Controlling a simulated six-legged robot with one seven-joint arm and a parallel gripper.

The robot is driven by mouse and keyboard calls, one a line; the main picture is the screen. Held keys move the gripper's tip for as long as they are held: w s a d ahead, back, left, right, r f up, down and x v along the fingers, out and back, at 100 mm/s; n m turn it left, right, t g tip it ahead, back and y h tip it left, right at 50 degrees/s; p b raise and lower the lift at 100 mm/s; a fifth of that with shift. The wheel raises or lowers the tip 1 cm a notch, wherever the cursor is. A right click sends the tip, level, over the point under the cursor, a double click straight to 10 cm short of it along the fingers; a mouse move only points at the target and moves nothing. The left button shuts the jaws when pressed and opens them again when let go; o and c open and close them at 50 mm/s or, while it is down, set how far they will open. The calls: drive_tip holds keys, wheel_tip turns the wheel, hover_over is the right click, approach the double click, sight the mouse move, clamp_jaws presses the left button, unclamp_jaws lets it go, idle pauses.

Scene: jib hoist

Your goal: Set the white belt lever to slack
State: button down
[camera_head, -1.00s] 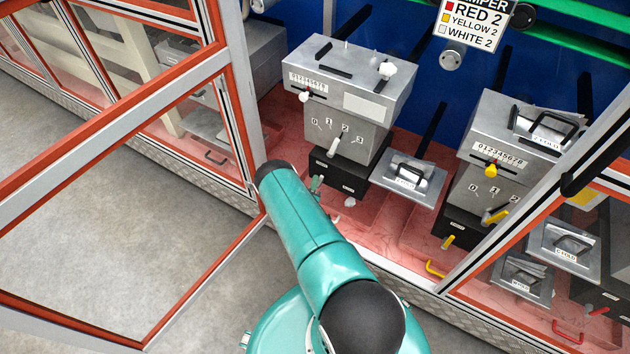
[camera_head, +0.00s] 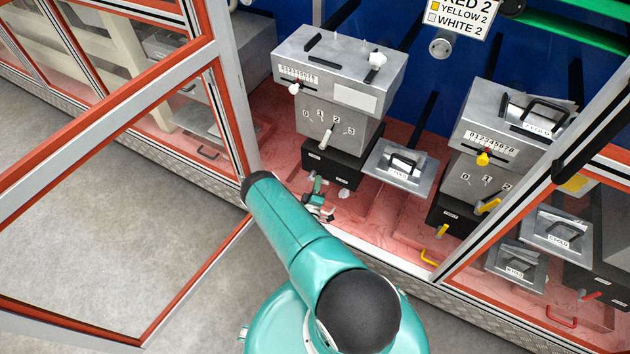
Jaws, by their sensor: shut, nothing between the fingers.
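The machine with white controls (camera_head: 337,80) is a grey box on a black base (camera_head: 335,163), at upper middle. A small white part (camera_head: 343,194) shows low at the front of the base; it may be the belt lever, but the labels are too small to read. A white dial lever (camera_head: 326,138) sits by the numbers 0 to 3. My gripper (camera_head: 321,207) is shut and empty, low in front of the base, just left of the white part. I cannot tell whether they touch. My teal arm hides part of the area below.
An open red-edged door frame (camera_head: 225,110) stands left of my arm. A similar machine with yellow controls (camera_head: 483,158) stands at right, with a grey tray (camera_head: 401,168) between. A post (camera_head: 545,180) crosses at right. The reddish floor (camera_head: 390,218) is partly clear.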

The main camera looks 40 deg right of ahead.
drive_tip(key=shift+s+f, duration=0.2)
drive_tip(key=shift+f, duration=0.15)
drive_tip(key=shift+s+d+f, duration=0.1)
drive_tip(key=shift+s+f, duration=0.15)
drive_tip(key=shift+f, duration=0.05)
idle(0.3)
